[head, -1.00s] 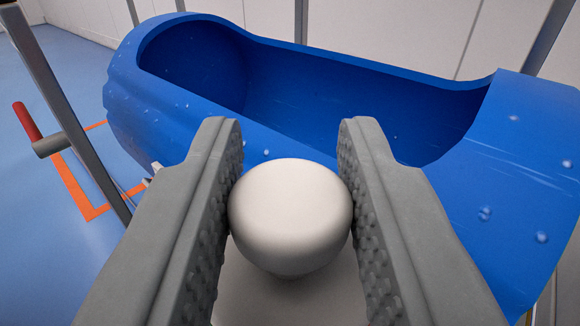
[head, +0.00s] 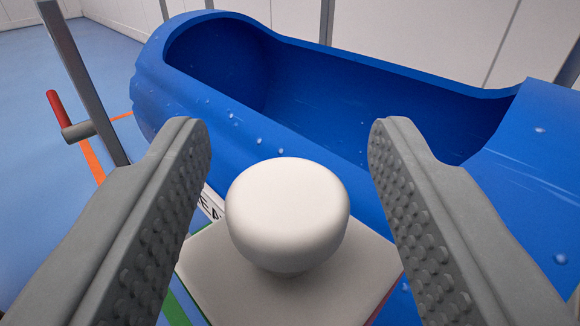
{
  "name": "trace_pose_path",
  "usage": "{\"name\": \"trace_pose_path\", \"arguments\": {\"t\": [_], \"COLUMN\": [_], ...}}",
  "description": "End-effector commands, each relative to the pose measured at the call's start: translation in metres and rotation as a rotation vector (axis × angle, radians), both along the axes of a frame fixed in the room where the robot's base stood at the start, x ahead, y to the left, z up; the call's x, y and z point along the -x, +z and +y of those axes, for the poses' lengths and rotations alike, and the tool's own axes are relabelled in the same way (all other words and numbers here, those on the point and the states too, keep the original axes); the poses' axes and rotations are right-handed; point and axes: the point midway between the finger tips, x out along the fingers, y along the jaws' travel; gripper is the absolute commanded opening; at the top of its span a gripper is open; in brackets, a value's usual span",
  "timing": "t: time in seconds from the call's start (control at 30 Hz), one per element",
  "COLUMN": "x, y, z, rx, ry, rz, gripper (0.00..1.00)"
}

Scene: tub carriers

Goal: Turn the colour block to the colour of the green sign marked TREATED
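My gripper (head: 288,135) is open. Its two grey studded fingers stand on either side of a round white knob (head: 287,212), with a gap on both sides. The knob sits on top of the colour block (head: 215,275), whose pale top face shows below it. A green strip (head: 176,310) shows at the block's lower left and a thin reddish edge at its lower right. Part of a white sign with dark letters (head: 211,204) shows behind the left finger, mostly hidden. I cannot read the whole word, and no green sign is plainly visible.
A large blue tub (head: 320,70) with an open top lies just beyond the knob, wet with drops. A grey post (head: 85,85) and a handle with a red grip (head: 58,110) stand at the left. Blue floor with orange lines is at the far left.

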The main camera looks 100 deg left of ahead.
Motion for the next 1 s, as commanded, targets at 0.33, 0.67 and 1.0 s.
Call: {"name": "trace_pose_path", "arguments": {"t": [0.33,0.67,1.0], "x": [-0.002,-0.011,-0.020], "y": [0.000,0.000,-0.001], "z": [-0.015,-0.077,-0.141], "rx": [0.000,0.000,0.000], "ry": [-0.002,-0.003,-0.002], "rz": [0.000,0.000,0.000], "gripper": [0.49,0.49,0.49]}}
